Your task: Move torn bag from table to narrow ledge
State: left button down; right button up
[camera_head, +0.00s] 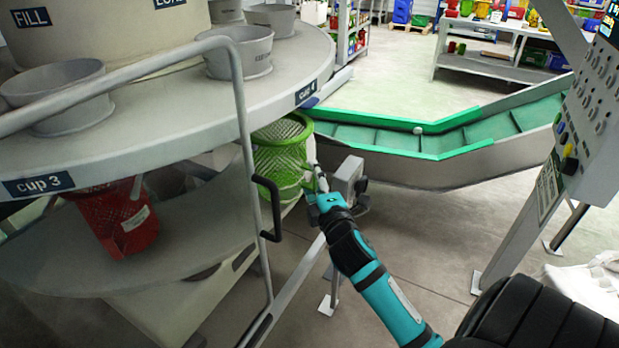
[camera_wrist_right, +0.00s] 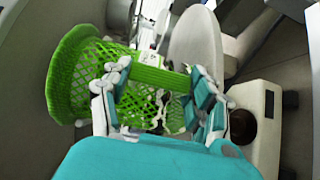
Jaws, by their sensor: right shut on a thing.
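A green net bag (camera_head: 280,158) hangs at the rim of the round machine table, below the label "cup 4". My right gripper (camera_head: 317,180) is at its right side. In the right wrist view the green net (camera_wrist_right: 85,80) lies to the left, and my right gripper (camera_wrist_right: 158,76) is shut on a green band of it. The net there has an irregular dark gap below the band; I cannot tell whether it is a tear. Which surface is the narrow ledge I cannot tell. My left gripper is not in view.
A red net bag (camera_head: 125,215) hangs under "cup 3". A grey guard rail (camera_head: 240,125) stands before the round table (camera_head: 180,110). A grey bracket (camera_head: 347,175) is close to my right gripper. A green conveyor (camera_head: 400,140) runs behind. A control panel (camera_head: 585,130) stands right.

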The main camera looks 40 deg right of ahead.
jog(key=s+d+p, duration=0.1)
jog(key=s+d, duration=0.3)
jog(key=s, duration=0.7)
jog(key=shift+d+p, duration=0.35)
dwell(1.0)
jog(key=shift+s, duration=0.1)
dwell(0.6)
